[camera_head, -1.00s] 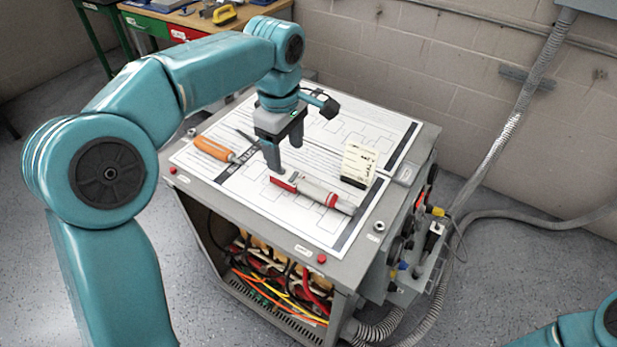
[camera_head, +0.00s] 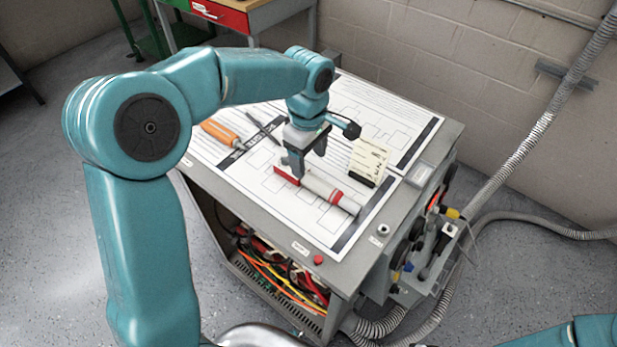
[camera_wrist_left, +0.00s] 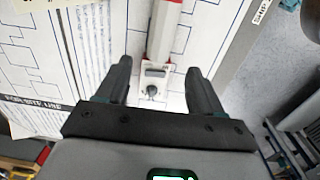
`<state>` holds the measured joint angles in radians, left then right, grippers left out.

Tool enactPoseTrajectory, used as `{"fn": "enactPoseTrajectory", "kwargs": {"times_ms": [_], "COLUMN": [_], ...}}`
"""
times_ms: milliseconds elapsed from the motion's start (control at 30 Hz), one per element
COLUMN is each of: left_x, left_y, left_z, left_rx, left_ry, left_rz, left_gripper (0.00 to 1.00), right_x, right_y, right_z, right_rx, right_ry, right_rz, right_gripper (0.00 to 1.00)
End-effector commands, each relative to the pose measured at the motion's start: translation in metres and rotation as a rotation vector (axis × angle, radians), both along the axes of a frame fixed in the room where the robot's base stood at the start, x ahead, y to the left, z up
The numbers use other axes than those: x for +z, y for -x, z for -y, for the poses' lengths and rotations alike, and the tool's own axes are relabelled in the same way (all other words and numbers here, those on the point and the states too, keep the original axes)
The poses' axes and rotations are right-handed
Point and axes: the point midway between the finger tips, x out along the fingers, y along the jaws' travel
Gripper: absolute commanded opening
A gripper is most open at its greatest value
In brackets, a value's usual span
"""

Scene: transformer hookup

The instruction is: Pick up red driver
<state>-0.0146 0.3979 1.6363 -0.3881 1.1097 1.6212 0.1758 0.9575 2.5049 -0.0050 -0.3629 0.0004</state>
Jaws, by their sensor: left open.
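The red driver (camera_head: 318,186), a red and pale grey tool, lies on the printed sheet on top of the grey cabinet. My left gripper (camera_head: 306,164) is open, pointing down over the driver's left, red end. In the left wrist view the driver (camera_wrist_left: 163,35) runs up from between the open fingers of the left gripper (camera_wrist_left: 159,72). Its pale end with a dark knob sits between the fingertips, with a gap on each side. The gripper partly hides the driver in the head view. My right gripper is out of view.
An orange-handled tool (camera_head: 221,133) and a thin dark tool (camera_head: 262,128) lie left of the gripper. A cream block (camera_head: 368,160) stands close behind the driver's right part. The sheet's front area (camera_head: 290,215) is clear. Cables and a conduit (camera_head: 540,110) are at the right.

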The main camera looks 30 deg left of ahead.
Motion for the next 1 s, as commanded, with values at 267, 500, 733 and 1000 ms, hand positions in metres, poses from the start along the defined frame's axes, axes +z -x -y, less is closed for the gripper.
{"fn": "enactPoseTrajectory", "kwargs": {"times_ms": [267, 500, 733, 1000], "left_x": [-0.026, -0.063, -0.069, -0.068], "left_y": [-0.002, -0.005, -0.007, -0.007], "left_z": [0.001, 0.004, 0.004, 0.004], "left_rx": [-0.001, -0.001, 0.0, 0.0], "left_ry": [0.0, 0.0, 0.0, 0.0], "left_rz": [-0.002, -0.003, 0.001, 0.001], "left_gripper": [0.67, 0.67, 0.67, 0.02], "right_x": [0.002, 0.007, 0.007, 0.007], "right_y": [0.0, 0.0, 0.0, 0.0], "right_z": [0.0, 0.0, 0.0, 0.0], "right_rx": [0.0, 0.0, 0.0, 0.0], "right_ry": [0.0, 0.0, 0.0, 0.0], "right_rz": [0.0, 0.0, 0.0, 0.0], "right_gripper": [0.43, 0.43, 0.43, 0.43]}}
